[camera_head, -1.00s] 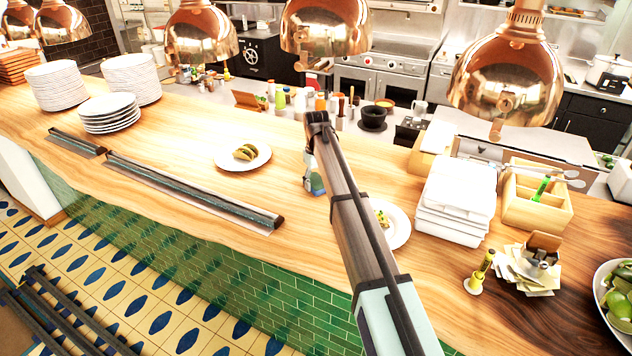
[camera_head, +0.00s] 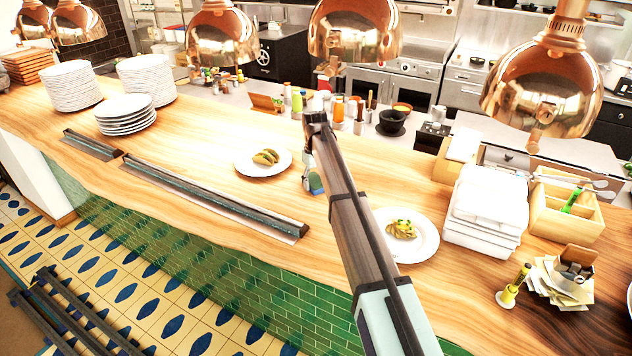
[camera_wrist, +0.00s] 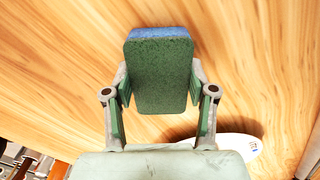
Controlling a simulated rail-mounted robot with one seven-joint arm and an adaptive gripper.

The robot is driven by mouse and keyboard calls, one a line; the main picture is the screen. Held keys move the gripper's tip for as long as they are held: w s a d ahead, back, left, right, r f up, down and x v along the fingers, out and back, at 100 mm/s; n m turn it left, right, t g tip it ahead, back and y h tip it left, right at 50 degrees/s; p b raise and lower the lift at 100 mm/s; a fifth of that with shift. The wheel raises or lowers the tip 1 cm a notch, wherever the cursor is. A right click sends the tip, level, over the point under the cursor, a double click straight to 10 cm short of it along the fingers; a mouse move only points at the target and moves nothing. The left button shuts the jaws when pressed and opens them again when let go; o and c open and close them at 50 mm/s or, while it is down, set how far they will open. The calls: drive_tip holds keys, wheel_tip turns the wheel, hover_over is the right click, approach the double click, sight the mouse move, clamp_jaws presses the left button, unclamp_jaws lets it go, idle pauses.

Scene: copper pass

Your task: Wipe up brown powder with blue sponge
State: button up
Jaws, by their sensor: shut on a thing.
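My gripper (camera_wrist: 160,88) is shut on the blue sponge (camera_wrist: 160,72), which has a green scouring face and a blue edge. The sponge is gripped from both sides, with wood counter behind it in the wrist view. In the head view my arm covers most of the gripper, and a small bit of blue and green (camera_head: 315,182) shows beside it, above the wooden counter (camera_head: 200,200). I cannot tell whether the sponge touches the wood. No brown powder can be made out in either view; my arm hides part of the counter.
A plate with tacos (camera_head: 263,172) is left of my gripper, and another plate of food (camera_head: 422,222) is right of my arm. White trays (camera_head: 480,240) and a wooden caddy (camera_head: 565,215) stand further right. A metal rail (camera_head: 215,195) runs along the front. Copper lamps (camera_head: 355,30) hang above.

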drive_tip(key=shift+w+a, duration=0.2)
drive_tip(key=shift+a, duration=0.15)
wheel_tip(320, 180, up, 4)
drive_tip(key=shift+s+d+f+p, duration=0.1)
drive_tip(key=shift+f+p, duration=0.1)
drive_tip(key=shift+p, duration=0.45)
drive_tip(key=shift+r+p, duration=0.35)
drive_tip(key=shift+r, duration=0.25)
drive_tip(key=shift+r+p, duration=0.65)
drive_tip(key=shift+r, duration=1.05)
